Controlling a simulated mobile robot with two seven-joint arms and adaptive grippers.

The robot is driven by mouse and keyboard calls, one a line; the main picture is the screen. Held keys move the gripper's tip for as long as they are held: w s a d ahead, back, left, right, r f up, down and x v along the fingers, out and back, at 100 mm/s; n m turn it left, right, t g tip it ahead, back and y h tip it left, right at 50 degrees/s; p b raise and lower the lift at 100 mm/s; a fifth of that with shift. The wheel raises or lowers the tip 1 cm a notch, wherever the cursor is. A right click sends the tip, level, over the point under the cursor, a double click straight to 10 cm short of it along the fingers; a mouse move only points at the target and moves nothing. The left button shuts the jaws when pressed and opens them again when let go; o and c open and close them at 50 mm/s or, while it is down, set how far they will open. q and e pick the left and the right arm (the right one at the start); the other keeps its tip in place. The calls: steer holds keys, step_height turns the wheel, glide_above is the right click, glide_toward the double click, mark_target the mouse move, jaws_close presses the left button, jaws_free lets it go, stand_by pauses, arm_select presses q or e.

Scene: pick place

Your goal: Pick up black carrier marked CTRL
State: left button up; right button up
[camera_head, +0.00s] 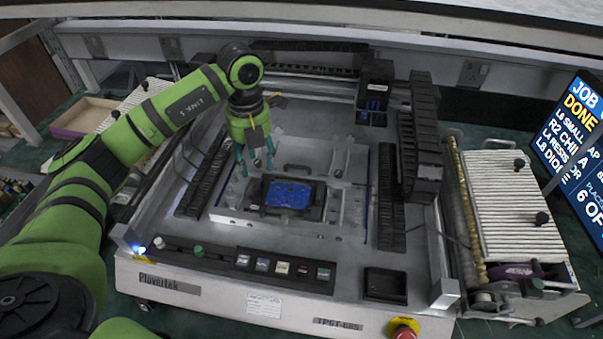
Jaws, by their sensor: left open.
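A black carrier (318,203) lies flat in the middle of the machine's bed, with a blue board (288,194) in it. No CTRL marking can be read on it at this size. My left gripper (257,171) points down with its teal fingers apart and empty. It shows just behind and to the left of the carrier, apparently above it; the exact height cannot be told. My right gripper is not in view.
Black feeder banks (420,150) stand right of the bed, and a dark rail (206,172) stands left. A button panel (284,268) and a red stop button (403,331) are at the front. A ribbed conveyor (512,205) and a screen (575,140) are at right.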

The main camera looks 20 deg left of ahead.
mark_target(256, 185)
arm_select(q)
steer(key=shift+s+a+f, duration=0.1)
steer(key=shift+f, duration=0.1)
steer(key=f+p, duration=0.1)
steer(key=s+f+p, duration=0.1)
steer(key=shift+f+p, duration=0.15)
steer(key=shift+p, duration=0.25)
step_height(256, 185, down, 3)
steer(key=shift+w+r+p, duration=0.1)
steer(key=shift+p, duration=0.4)
steer(key=shift+w+f, duration=0.15)
steer(key=shift+f, duration=0.35)
jaws_close()
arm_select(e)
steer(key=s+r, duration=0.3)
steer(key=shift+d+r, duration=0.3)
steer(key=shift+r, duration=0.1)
